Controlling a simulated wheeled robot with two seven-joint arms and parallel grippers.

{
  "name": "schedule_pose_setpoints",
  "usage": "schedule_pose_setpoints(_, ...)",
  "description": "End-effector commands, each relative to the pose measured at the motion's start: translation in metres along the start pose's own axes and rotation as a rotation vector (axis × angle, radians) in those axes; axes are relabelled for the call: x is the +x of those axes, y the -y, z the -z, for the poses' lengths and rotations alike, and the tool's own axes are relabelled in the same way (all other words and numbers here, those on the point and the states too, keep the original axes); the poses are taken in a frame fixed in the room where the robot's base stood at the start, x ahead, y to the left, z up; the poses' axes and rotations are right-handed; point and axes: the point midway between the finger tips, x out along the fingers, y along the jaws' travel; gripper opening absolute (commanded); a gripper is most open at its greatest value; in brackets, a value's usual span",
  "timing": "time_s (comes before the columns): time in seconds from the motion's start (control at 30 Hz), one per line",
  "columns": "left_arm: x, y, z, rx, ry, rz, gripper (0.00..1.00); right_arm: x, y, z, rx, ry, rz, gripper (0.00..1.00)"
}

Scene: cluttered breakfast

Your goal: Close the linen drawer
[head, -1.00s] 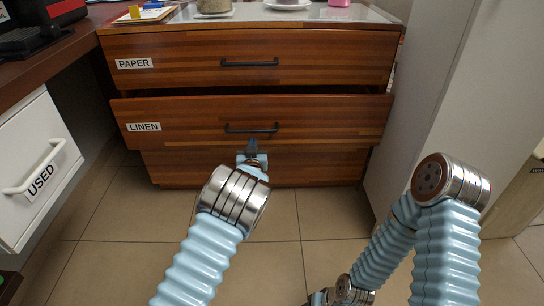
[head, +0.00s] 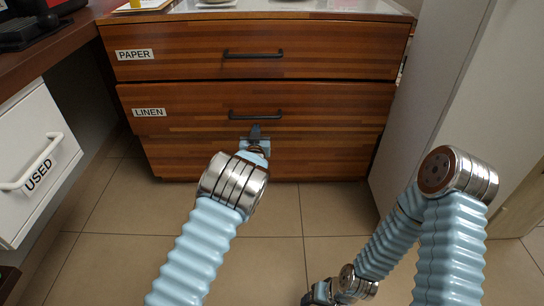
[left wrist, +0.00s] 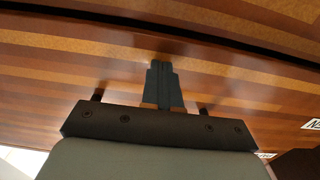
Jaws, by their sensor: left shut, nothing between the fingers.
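The linen drawer (head: 350,108) is the wooden front labelled LINEN, with a black bar handle (head: 255,115). My left gripper (head: 255,130) is shut and empty, just below the handle. In the left wrist view its closed fingers (left wrist: 162,78) point at the wood and look to be at or very near it; I cannot tell if they touch. My right arm is at the right; its gripper (head: 318,294) is low and partly cut off by the bottom edge.
A white drawer labelled USED (head: 25,145) stands out at the left under a dark counter (head: 50,48). A light grey panel (head: 435,75) borders the dresser on the right. The tiled floor (head: 285,215) before the dresser is clear.

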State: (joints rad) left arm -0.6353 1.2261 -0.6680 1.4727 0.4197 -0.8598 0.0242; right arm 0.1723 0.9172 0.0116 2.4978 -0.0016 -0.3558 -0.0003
Motion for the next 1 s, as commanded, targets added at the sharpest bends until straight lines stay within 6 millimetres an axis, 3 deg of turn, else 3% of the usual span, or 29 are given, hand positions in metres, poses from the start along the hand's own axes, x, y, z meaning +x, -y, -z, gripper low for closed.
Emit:
schedule_pose_setpoints(0.57, 0.024, 0.001, -0.001, 0.0, 0.0, 0.001, 0.0, 0.0, 0.0, 0.0, 0.0, 0.0, 0.0, 0.57)
schedule_pose_setpoints(0.73, 0.016, 0.001, 0.001, 0.0, 0.001, 0.001, 0.0, -0.002, 0.001, 0.0, 0.0, 0.0, 0.0, 0.57)
schedule_pose_setpoints(1.0, -0.015, 0.0, 0.0, -0.001, 0.001, 0.0, 0.0, -0.005, 0.002, 0.0, 0.0, 0.0, 0.0, 0.57)
